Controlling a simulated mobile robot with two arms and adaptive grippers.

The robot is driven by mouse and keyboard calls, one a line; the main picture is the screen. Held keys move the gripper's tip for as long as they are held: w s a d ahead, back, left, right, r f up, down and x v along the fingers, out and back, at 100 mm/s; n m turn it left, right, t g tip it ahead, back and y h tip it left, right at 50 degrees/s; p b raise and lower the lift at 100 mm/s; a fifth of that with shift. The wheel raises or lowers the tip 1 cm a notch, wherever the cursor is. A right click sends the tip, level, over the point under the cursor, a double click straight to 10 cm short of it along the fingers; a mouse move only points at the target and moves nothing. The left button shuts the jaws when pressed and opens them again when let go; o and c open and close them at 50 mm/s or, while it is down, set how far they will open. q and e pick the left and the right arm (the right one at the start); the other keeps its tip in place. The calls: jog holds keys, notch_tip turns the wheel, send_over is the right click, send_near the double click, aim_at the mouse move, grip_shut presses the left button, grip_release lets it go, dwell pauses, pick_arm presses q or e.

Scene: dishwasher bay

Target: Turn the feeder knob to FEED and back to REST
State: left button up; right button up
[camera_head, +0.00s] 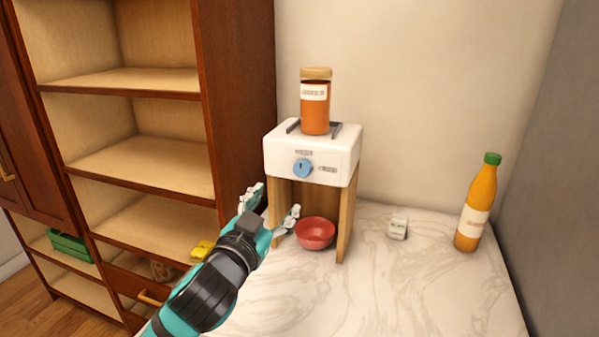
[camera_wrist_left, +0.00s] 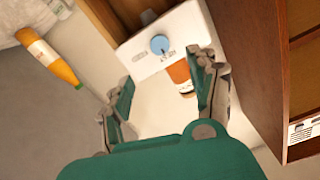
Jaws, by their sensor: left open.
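The feeder is a white box (camera_head: 335,157) on wooden side panels, standing on the counter. Its round blue knob (camera_head: 302,168) is on the front face, with one small label above it and one to its right, too small to read. In the left wrist view the knob (camera_wrist_left: 159,45) shows beyond the fingers. My left gripper (camera_head: 273,204) is open and empty, below and left of the knob, apart from it. Its spread fingers (camera_wrist_left: 163,76) frame the feeder front in the wrist view. My right gripper is out of view.
An orange jar (camera_head: 315,108) stands on top of the feeder. A red bowl (camera_head: 315,233) sits between its side panels. A small white box (camera_head: 398,228) and an orange bottle (camera_head: 477,205) stand to the right. A wooden shelf (camera_head: 136,168) is at left. The front counter is clear.

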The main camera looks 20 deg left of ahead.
aim_at(301, 170)
pick_arm(q)
jog(key=w+p, duration=0.1)
jog(key=w, duration=0.3)
jog(key=w+p, duration=0.1)
jog(key=w, duration=0.4)
jog(key=w+p, duration=0.1)
jog(key=w, duration=0.3)
jog(key=shift+w+d+r, duration=0.1)
jog(key=shift+w+d, duration=0.1)
jog(key=shift+d, duration=0.1)
jog(key=shift+w, duration=0.55)
jog(key=c, duration=1.1)
jog(key=shift+c, duration=0.2)
